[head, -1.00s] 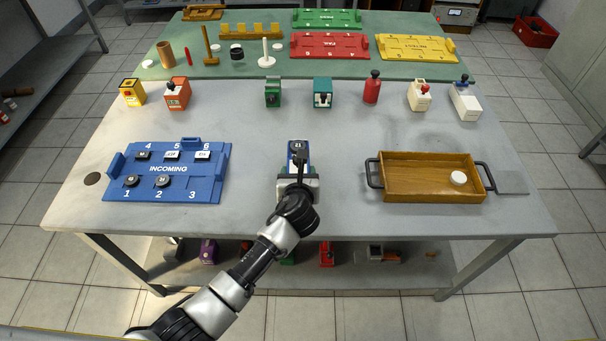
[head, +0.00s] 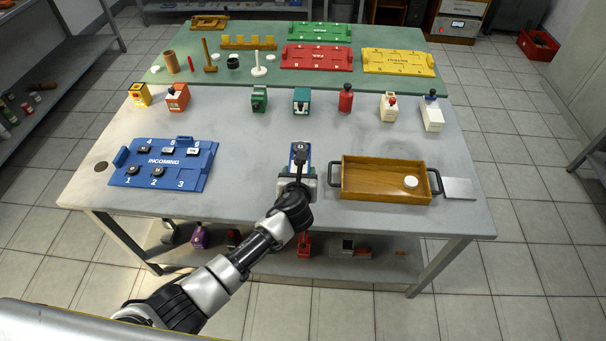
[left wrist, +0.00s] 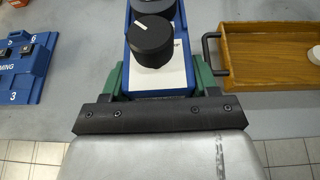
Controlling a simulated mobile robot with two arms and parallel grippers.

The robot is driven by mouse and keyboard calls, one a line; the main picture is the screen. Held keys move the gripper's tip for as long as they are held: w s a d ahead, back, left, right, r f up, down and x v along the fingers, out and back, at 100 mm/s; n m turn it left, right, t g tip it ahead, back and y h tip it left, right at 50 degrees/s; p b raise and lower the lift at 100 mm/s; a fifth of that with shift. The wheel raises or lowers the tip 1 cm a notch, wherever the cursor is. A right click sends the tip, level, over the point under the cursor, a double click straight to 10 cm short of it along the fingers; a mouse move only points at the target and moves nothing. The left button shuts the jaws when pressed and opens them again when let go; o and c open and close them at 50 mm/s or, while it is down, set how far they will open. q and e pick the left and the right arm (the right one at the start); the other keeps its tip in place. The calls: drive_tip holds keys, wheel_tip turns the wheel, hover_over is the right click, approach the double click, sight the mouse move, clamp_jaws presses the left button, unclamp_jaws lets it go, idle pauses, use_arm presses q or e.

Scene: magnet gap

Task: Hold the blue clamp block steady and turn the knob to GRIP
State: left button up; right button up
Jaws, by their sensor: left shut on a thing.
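The blue clamp block (head: 301,161) is at the table's front middle, between the blue INCOMING board and the wooden tray. My left gripper (head: 298,182) is shut on it from the front. In the left wrist view the green fingers flank the blue block (left wrist: 178,88). A round black knob (left wrist: 151,42) with a white pointer line sits on its top, over a white label. The line slants up and left. A second dark round part (left wrist: 154,6) is cut by the top edge. No GRIP lettering is readable. I cannot tell whether the block touches the table. My right gripper is out of view.
The wooden tray (head: 343,193), holding a white disc (head: 411,182), is close on the right. The INCOMING board (head: 197,177) with several small dark and white pieces is on the left. Several small devices stand in a row behind. The table between board and block is clear.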

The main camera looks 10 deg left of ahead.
sight(269, 186)
use_arm(q)
drive_tip(key=w+a+f+b, duration=0.1)
drive_tip(key=a+f+b, duration=0.1)
drive_tip(key=a+f, duration=0.1)
drive_tip(key=w+a+f+b, duration=0.2)
drive_tip(key=a+f+b, duration=0.1)
drive_tip(key=w+a+f+b, duration=0.2)
drive_tip(key=a+f, duration=0.1)
drive_tip(key=shift+w+a+f, duration=0.15)
drive_tip(key=shift+f, duration=0.2)
drive_tip(key=shift+w+a+f+b, duration=0.2)
drive_tip(key=shift+a+f+b, duration=0.15)
drive_tip(key=shift+b, duration=0.1)
drive_tip(key=shift+a, duration=0.1)
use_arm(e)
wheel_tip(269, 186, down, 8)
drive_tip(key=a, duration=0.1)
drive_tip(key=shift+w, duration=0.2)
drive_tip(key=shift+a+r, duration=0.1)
use_arm(q)
drive_tip(key=shift+f, duration=0.25)
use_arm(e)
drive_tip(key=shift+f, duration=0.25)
use_arm(q)
drive_tip(key=shift+f, duration=0.1)
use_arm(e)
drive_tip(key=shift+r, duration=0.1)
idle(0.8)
